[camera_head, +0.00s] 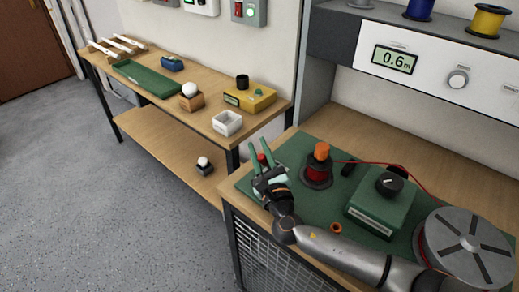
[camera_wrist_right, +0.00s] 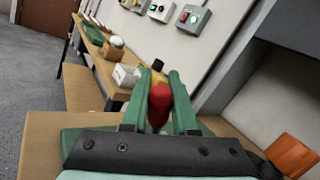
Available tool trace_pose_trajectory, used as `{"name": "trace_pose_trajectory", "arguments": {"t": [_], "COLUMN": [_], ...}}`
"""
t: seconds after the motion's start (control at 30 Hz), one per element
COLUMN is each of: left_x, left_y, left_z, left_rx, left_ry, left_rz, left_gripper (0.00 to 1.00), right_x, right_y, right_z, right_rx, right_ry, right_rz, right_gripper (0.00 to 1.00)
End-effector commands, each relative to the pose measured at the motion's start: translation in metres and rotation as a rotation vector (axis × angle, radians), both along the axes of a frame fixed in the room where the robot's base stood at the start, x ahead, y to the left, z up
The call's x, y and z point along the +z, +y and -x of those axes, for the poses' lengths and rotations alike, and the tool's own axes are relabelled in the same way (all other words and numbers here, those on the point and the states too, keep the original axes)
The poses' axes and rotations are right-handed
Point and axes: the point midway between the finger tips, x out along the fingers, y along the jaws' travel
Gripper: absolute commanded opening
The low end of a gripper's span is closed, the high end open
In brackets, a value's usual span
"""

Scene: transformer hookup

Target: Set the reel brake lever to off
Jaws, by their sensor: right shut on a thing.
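My right gripper (camera_head: 262,162) is over the left end of the green mat (camera_head: 240,181), its green fingers pointing up and away in the head view. It is shut on a red handle (camera_wrist_right: 159,106), seen between the two fingers in the right wrist view. The handle's lower part is hidden by the gripper, so I cannot tell for sure that it is the reel brake lever, nor its setting. The large grey reel (camera_head: 468,247) lies at the right end of the bench. My left gripper is not in view.
An orange-topped post with red wire (camera_head: 321,151) stands just right of the gripper. A green box with a black knob (camera_head: 381,206) is farther right. The side bench (camera_head: 195,118) behind holds a white box (camera_head: 227,123) and a yellow device (camera_head: 250,97).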

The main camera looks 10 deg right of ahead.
Motion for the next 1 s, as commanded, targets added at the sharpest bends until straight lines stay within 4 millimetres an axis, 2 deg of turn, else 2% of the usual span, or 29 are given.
{"name": "trace_pose_trajectory", "arguments": {"t": [0.13, 0.17, 0.4, 0.77, 0.87, 1.0], "left_x": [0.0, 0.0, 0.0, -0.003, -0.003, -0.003], "left_y": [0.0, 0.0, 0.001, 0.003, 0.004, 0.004], "left_z": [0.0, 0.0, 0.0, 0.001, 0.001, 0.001], "left_rx": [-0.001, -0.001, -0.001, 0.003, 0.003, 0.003], "left_ry": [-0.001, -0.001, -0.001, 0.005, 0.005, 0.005], "left_rz": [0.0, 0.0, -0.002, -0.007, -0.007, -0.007], "left_gripper": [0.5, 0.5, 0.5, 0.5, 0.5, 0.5], "right_x": [-0.001, -0.001, -0.001, -0.002, -0.005, -0.011], "right_y": [0.001, 0.001, 0.001, 0.0, -0.001, -0.004], "right_z": [0.001, 0.001, 0.0, 0.006, 0.019, 0.049], "right_rx": [0.002, 0.003, 0.003, 0.002, 0.003, 0.003], "right_ry": [0.001, 0.001, 0.001, 0.002, 0.004, 0.006], "right_rz": [0.003, 0.003, 0.001, 0.0, -0.001, -0.001], "right_gripper": [0.0, 0.28, 0.55, 0.56, 0.56, 0.56]}}
